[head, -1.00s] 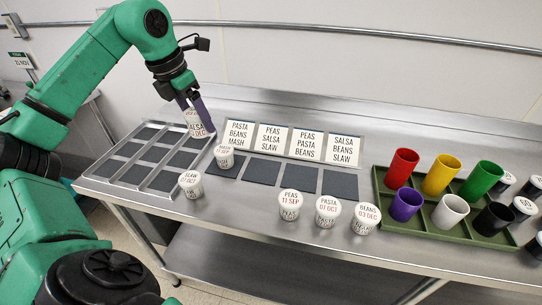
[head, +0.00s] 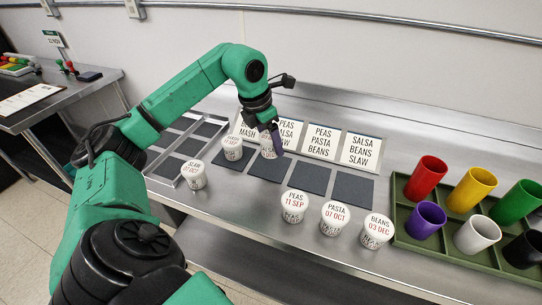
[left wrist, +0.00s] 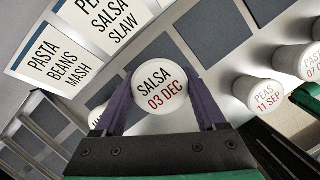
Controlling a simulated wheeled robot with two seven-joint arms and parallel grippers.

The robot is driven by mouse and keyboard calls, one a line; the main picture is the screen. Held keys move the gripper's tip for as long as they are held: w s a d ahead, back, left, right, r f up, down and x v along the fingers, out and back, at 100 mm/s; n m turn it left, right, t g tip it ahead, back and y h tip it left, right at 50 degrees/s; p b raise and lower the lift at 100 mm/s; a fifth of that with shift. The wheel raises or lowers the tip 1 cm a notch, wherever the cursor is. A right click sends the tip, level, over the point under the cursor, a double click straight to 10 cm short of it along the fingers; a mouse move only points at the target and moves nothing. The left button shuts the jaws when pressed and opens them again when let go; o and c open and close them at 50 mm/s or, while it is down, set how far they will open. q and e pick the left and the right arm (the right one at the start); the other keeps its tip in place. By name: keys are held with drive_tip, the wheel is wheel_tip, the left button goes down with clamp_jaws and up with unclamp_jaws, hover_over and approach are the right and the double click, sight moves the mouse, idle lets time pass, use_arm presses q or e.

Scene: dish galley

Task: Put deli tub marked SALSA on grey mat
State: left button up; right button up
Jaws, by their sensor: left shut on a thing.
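The deli tub marked SALSA (left wrist: 160,88), white with 03 DEC in red on its lid, is between the purple fingers of my left gripper (left wrist: 163,100). In the head view the tub (head: 267,152) is partly behind the gripper (head: 274,142). It is over or near the second grey mat from the left (head: 264,171), in front of the PEAS SALSA SLAW card (head: 289,132). I cannot tell whether the tub touches the mat. Two more grey mats (head: 309,178) (head: 352,188) to the right are bare. My right gripper is not in view.
A white tub (head: 232,149) stands on the leftmost mat, close left of the held tub. A SLAW tub (head: 194,175) stands left; PEAS (head: 294,207), PASTA (head: 334,217) and BEANS (head: 376,231) tubs stand in front. A green tray (head: 402,213) of coloured cups is at right.

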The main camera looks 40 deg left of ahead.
sight(270, 154)
use_arm(q)
wheel_tip(270, 154, down, 5)
drive_tip(key=shift+s+r, duration=0.15)
drive_tip(key=o, duration=1.4)
drive_tip(key=v, duration=1.2)
